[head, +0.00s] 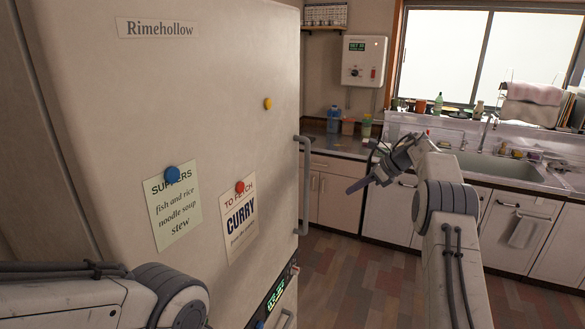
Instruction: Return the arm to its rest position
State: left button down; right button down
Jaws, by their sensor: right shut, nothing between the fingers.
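My right arm (452,235) rises from the bottom right, and its gripper (362,183) points left in front of the lower cabinets. The right gripper is shut and holds nothing. It is apart from the fridge door handle (303,185), to the right of it. My left arm (165,298) shows only in part at the bottom left, in front of the fridge; its gripper is out of view.
A large cream fridge (225,55) with notes and magnets fills the left side. A counter with a sink (500,170) runs along the back right under a window. Lower cabinets (390,210) stand below it. Patterned floor (345,280) lies open between fridge and right arm.

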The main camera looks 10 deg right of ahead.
jog(key=w+a+r+m+t, duration=0.5)
jog(key=a+r+m+t, duration=0.2)
jog(key=a+r+m, duration=0.55)
jog(key=s+a+f+m+g+h, duration=0.1)
jog(key=s+f+m+g+h, duration=0.15)
jog(key=s+f+m, duration=0.7)
jog(key=s+a+f+m+g+h, duration=0.15)
jog(key=s+f+m+g, duration=0.3)
jog(key=s+m, duration=1.05)
jog(key=s+f+m+g+h, duration=0.3)
jog(key=s+f+m, duration=0.55)
jog(key=s, duration=0.75)
jog(key=s+a+r+n+g, duration=0.1)
jog(key=s+a+r+n, duration=0.2)
jog(key=s+a, duration=0.3)
jog(key=s+a+r+n+g+y, duration=0.1)
jog(key=s+a+r+n, duration=0.2)
jog(key=s+a, duration=0.4)
jog(key=shift+s+a+r+n+g, duration=0.25)
jog(key=shift+r+n+g, duration=0.05)
jog(key=shift+r+n, duration=0.1)
